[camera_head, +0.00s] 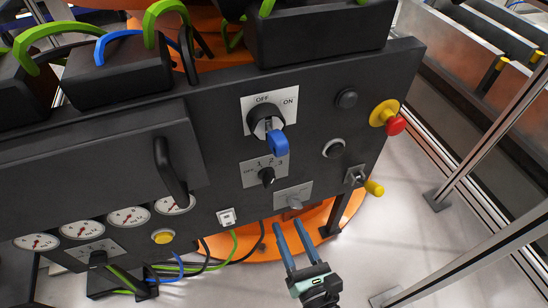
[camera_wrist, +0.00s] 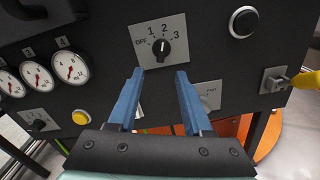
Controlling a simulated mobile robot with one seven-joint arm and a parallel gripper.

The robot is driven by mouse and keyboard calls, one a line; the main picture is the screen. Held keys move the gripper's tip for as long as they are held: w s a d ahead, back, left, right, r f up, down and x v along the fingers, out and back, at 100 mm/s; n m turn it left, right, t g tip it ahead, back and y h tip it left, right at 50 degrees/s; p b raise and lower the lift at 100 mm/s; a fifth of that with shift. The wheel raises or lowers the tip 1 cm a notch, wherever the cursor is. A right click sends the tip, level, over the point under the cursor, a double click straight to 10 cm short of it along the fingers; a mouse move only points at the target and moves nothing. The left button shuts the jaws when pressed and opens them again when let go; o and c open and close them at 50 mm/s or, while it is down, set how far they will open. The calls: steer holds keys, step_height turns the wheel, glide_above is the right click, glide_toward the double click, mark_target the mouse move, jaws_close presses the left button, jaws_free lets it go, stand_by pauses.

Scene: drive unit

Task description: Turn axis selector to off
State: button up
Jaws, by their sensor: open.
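The axis selector (camera_head: 266,176) is a black rotary knob on a grey plate marked OFF, 1, 2 and 3. It also shows in the wrist view, where the knob (camera_wrist: 160,48) appears to have its white mark toward 2. My gripper (camera_head: 288,224) has two blue fingers spread apart with nothing between them. In the head view it is below and slightly right of the selector, apart from it. In the wrist view, the fingertips of my gripper (camera_wrist: 157,76) point up toward the selector, one on each side below it.
Above the selector is a larger OFF/ON switch with a blue key or tag (camera_head: 279,144). A red emergency button (camera_head: 395,126) and a yellow-ended toggle (camera_head: 374,187) are at the right. Gauges (camera_head: 129,216) and a protruding handle (camera_head: 170,168) are at the left.

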mark_target(271, 183)
steer(key=shift+m, duration=0.3)
steer(key=b+x, duration=0.2)
steer(key=x, duration=1)
steer(key=shift+w+d, duration=0.1)
steer(key=shift+w, duration=0.2)
jaws_close()
